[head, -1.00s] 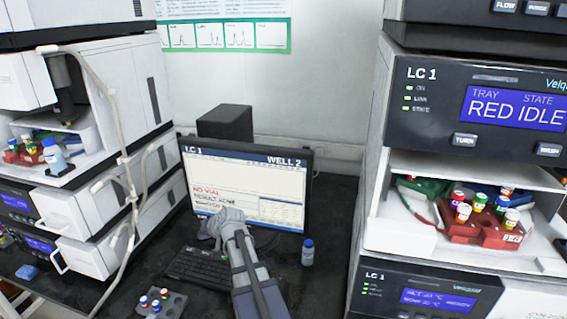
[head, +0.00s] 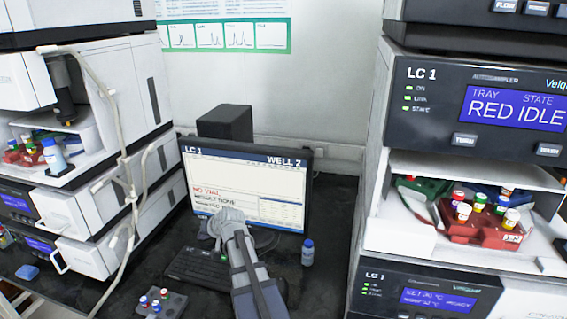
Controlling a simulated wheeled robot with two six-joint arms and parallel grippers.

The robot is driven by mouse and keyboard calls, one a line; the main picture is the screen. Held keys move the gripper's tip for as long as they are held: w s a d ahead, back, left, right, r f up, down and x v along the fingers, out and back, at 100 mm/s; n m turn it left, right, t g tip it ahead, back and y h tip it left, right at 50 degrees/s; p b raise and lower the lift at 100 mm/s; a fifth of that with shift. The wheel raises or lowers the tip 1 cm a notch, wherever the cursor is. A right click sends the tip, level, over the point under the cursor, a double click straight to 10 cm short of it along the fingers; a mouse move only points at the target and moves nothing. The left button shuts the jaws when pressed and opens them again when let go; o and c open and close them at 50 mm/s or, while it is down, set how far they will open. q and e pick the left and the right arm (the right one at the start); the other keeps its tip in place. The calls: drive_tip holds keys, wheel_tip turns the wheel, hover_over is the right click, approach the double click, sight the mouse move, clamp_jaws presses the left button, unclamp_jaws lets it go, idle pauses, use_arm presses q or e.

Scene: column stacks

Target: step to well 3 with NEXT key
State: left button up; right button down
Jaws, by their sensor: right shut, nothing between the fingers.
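The LC 1 monitor (head: 245,190) stands at the back of the bench. Its header reads LC 1 and WELL with a blurred digit, perhaps 2 or 7, and red text reads NO VIAL. My right gripper (head: 217,232) is shut and empty, in front of the monitor's lower left part and above the keyboard (head: 195,264). The gripper and arm hide part of both. I cannot make out a key labelled NEXT, nor whether the fingertips touch anything. My left gripper is not in view.
A small blue-capped bottle (head: 307,252) stands right of my right arm. A dark rack (head: 172,306) with several capped vials sits at the front. Instrument stacks flank the bench; the right autosampler (head: 480,110) reads RED IDLE above a red tray (head: 455,228) of vials.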

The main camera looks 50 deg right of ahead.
sight(207, 255)
drive_tip(key=shift+r, duration=0.1)
idle(0.8)
wheel_tip(207, 255, up, 4)
drive_tip(key=p, duration=0.4)
drive_tip(key=shift+f, duration=0.2)
drive_tip(key=shift+f, duration=0.1)
wheel_tip(207, 255, down, 9)
drive_tip(key=b, duration=0.9)
idle(1.5)
drive_tip(key=shift+f+b, duration=0.25)
drive_tip(key=shift+b, duration=0.15)
